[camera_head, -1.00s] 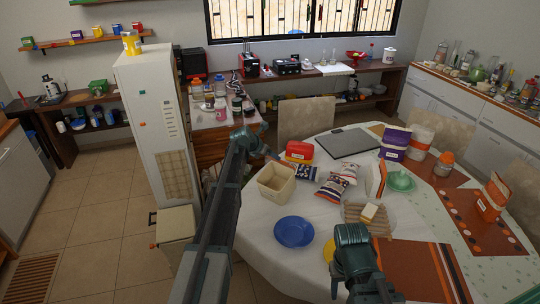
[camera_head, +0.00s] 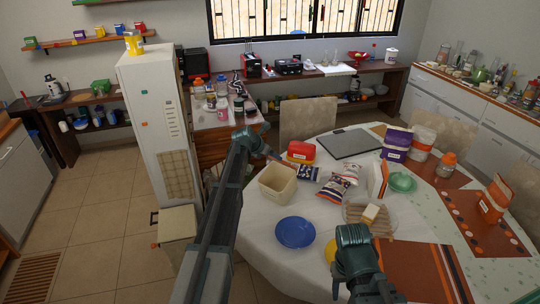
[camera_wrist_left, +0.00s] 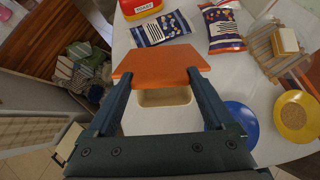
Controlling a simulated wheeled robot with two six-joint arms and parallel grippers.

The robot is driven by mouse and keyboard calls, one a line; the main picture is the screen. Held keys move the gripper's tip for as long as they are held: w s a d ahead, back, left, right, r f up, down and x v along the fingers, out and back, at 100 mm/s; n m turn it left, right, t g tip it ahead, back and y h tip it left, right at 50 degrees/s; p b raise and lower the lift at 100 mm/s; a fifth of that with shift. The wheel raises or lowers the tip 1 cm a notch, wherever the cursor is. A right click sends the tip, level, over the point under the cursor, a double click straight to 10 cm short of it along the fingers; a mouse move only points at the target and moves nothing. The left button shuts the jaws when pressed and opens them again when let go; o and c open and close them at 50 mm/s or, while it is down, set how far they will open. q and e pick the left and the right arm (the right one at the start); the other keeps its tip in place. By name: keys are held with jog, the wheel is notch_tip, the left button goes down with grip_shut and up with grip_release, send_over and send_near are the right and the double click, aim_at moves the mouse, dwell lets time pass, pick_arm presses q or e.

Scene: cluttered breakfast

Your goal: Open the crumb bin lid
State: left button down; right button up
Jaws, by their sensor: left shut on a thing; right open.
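The crumb bin seems to be the beige bin (camera_head: 177,252) on the floor between the white cabinet and the table. Its pale lid (camera_head: 178,220) looks closed; a small orange part shows at its left side. My left gripper (camera_head: 276,157) is over the table, well away from that bin. In the left wrist view, my left gripper (camera_wrist_left: 157,80) is shut on a flat orange thing (camera_wrist_left: 160,62), held above an open cream container (camera_wrist_left: 165,97). My right gripper (camera_head: 338,278) is open, low over the table's front edge; its fingertips show poorly.
The cream container (camera_head: 277,190) stands on the table behind a blue plate (camera_head: 294,232). A red and yellow box (camera_head: 301,153), snack bags (camera_head: 333,188) and a bread plate (camera_head: 357,212) stand close by. A tall white cabinet (camera_head: 150,110) is behind the bin. The floor left of the bin is clear.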

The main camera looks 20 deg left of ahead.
pick_arm(q)
grip_release()
jog(key=p+v, duration=1)
jog(key=v, duration=0.4)
jog(key=shift+d, duration=0.1)
